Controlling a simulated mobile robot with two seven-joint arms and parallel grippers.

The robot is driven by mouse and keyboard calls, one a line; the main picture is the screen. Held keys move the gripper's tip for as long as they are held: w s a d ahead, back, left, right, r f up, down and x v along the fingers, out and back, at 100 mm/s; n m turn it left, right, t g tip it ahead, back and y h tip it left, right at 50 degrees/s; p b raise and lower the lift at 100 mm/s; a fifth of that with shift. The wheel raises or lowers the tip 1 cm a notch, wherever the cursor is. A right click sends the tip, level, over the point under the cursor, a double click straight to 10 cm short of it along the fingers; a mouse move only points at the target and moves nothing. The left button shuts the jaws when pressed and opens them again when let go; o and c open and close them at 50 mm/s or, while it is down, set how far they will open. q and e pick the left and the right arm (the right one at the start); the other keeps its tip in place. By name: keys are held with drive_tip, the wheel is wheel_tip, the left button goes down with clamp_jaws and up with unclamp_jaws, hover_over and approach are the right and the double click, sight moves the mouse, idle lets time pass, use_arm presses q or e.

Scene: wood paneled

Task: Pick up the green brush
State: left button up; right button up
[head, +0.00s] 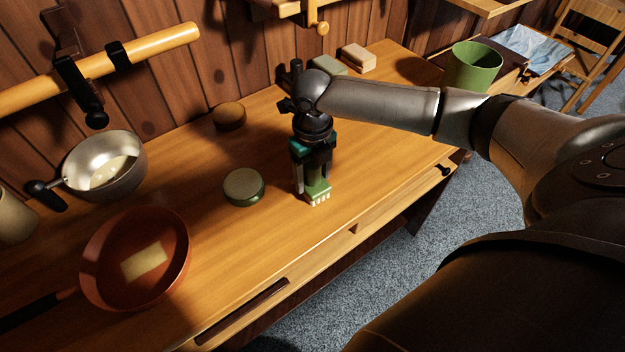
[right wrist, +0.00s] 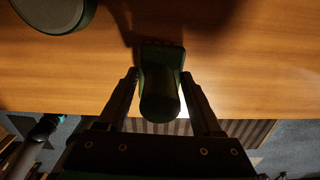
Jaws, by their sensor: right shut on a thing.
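The green brush (head: 318,189) stands near the front edge of the wooden table, with pale bristles at its lower end. My right gripper (head: 312,180) comes down on it from above and is shut on it. In the right wrist view the brush (right wrist: 160,85) sits between the two fingers of the right gripper (right wrist: 160,90), dark in the shadow. I cannot tell whether the bristles touch the table. My left gripper does not show.
A round green-sided tin (head: 244,187) stands left of the brush. A brown round object (head: 229,116), a metal pot (head: 125,168) and a red-brown pan (head: 180,235) are on the table (head: 225,270). A green cup (head: 473,66) and two blocks stand toward the back right.

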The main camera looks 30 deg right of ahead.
drive_tip(key=shift+r, duration=0.15)
wheel_tip(320, 180, up, 20)
drive_tip(key=p, duration=0.3)
drive_tip(key=o, duration=0.9)
drive_tip(key=c, duration=0.6)
